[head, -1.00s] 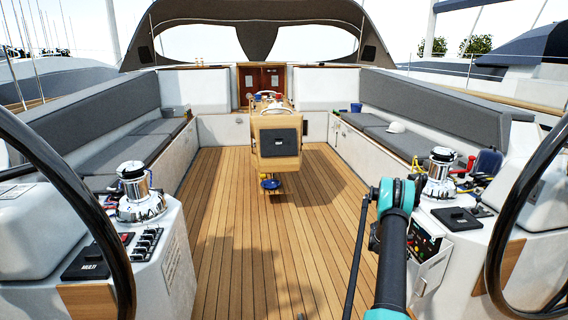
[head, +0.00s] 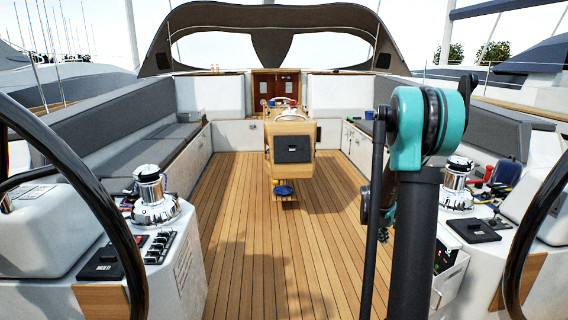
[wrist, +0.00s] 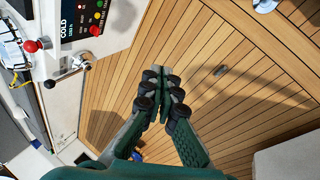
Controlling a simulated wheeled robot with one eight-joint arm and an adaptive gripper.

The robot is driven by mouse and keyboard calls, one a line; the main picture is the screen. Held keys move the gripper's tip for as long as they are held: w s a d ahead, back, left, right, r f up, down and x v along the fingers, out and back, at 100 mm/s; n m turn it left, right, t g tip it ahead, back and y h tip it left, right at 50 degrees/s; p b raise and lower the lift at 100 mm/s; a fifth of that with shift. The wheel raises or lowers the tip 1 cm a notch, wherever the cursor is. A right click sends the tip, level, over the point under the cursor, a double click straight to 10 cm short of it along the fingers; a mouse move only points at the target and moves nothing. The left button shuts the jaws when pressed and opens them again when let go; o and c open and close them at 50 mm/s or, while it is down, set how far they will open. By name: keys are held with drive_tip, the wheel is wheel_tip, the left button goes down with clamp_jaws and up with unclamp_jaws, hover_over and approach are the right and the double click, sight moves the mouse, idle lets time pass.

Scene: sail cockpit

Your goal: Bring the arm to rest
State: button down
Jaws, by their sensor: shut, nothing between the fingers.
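My gripper (wrist: 162,72) shows in the wrist view with its green fingers together and nothing between them. It hangs over the bare teak deck (wrist: 205,75), apart from the panel. In the head view my arm rises at the right of centre, with its teal elbow joint high in the picture. My gripper cannot be made out clearly in that view.
The right console has a winch (head: 457,185) and a control panel with coloured buttons (wrist: 97,15). Steering wheels (head: 75,190) stand at both sides. A central table (head: 291,150) stands ahead. The deck between the benches is largely clear.

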drive_tip(key=s+a+m+y, duration=0.1)
drive_tip(key=s+a, duration=0.5)
drive_tip(key=s, duration=0.3)
drive_tip(key=s+a+m+y, duration=0.1)
drive_tip(key=s+a+m, duration=0.1)
drive_tip(key=s+a, duration=0.4)
drive_tip(key=s+a+m+t+y, duration=0.1)
drive_tip(key=s+a, duration=0.6)
drive_tip(key=s, duration=0.7)
drive_tip(key=shift+s+r+m+y, duration=0.15)
drive_tip(key=shift+r+m+y, duration=0.3)
drive_tip(key=shift+y, duration=0.15)
drive_tip(key=shift+d, duration=0.15)
